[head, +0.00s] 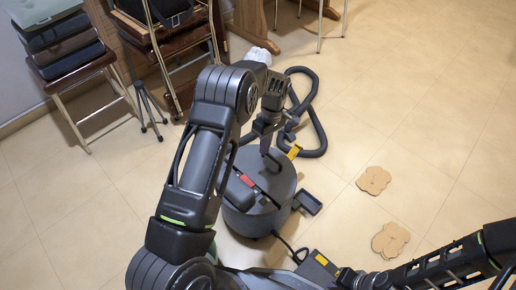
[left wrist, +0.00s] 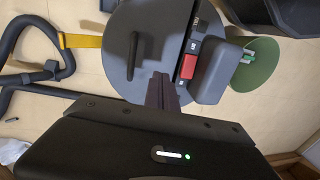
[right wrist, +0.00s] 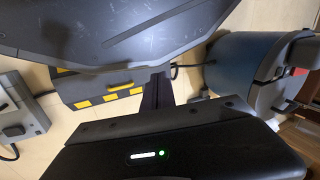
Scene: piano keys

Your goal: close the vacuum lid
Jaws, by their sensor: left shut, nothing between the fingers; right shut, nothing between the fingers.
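The vacuum (head: 285,190) is a round dark grey drum on the floor. Its round lid (left wrist: 118,40) fills the upper middle of the left wrist view, with a slot and a red switch (left wrist: 188,66) beside it. My left gripper (head: 268,150) is shut and empty, pointing down over the lid; I cannot tell whether it touches. Its fingers (left wrist: 160,88) overlap the lid's near edge. My left arm hides part of the vacuum. My right gripper (head: 345,278) is shut and empty, low in front of the vacuum. The vacuum body (right wrist: 240,62) shows at right in the right wrist view.
A black hose (head: 318,135) curls behind the vacuum. A yellow-marked dark box (right wrist: 105,90) lies near my right gripper. Two tan flat pieces (head: 373,180) (head: 390,240) lie on the floor at right. Floor at right is mostly clear.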

